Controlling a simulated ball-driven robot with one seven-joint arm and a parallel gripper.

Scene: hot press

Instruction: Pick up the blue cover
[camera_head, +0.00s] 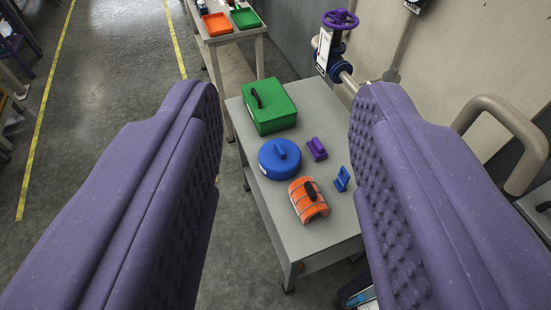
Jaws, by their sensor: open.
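The blue cover (270,163) is a round lid with a raised handle on top. It sits on the grey table (324,105), near the middle of the tabletop. My gripper (285,130) is open, its two purple padded fingers wide apart on either side of the view. Nothing is between the fingers up close; the table and the cover show farther off, below and beyond them.
A green box (273,118) with a black handle stands behind the cover. An orange curved piece (300,208), a purple block (316,149) and a small blue stand (342,180) are close by. A pipe with a purple valve wheel (340,19) is at the back right.

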